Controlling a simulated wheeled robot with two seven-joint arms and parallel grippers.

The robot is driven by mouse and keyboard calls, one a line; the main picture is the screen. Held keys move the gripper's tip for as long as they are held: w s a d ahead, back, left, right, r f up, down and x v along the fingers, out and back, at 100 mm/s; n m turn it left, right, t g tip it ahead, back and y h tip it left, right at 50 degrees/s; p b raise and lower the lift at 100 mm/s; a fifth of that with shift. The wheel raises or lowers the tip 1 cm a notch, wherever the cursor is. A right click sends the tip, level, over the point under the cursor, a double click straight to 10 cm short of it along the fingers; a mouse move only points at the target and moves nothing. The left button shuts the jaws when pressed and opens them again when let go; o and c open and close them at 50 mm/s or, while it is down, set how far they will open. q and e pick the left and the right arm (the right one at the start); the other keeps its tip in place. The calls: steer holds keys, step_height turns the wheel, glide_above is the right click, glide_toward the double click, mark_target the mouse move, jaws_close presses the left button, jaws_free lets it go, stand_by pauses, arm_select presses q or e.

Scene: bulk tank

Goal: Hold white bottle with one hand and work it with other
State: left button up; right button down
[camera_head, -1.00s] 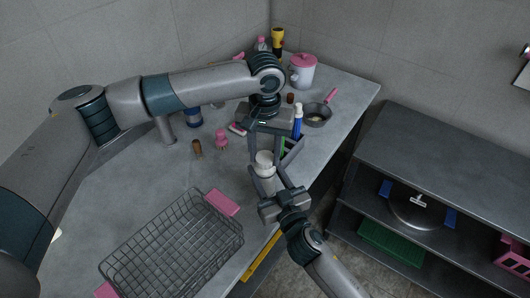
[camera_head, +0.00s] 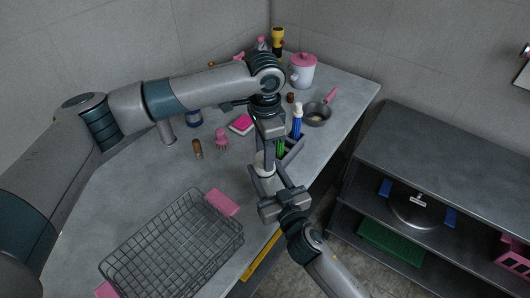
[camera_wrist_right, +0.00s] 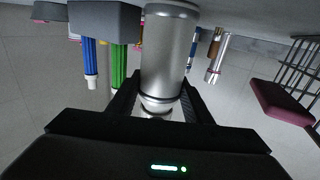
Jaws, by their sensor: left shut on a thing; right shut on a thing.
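The white bottle (camera_head: 264,168) stands upright near the front edge of the grey counter, partly hidden by both grippers. My right gripper (camera_head: 268,182) is shut on its side. My left gripper (camera_head: 268,154) points down from above and is shut on the top of the bottle. The left fingers hide most of the bottle's top.
A wire basket (camera_head: 165,262) with pink handles sits at the front left. Behind the bottle is a grey caddy (camera_head: 294,147) with a blue bottle (camera_head: 297,122). A pan (camera_head: 317,115) lies further back.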

arm_select(q)
steer(key=m, duration=0.3)
steer(key=shift+m, duration=0.4)
steer(key=o, duration=1.3)
steer(key=shift+c, duration=0.2)
steer(key=shift+r, duration=0.1)
step_height(320, 180, up, 12)
arm_select(e)
steer(key=c, duration=0.8)
jaws_free()
steer(key=shift+c, duration=0.2)
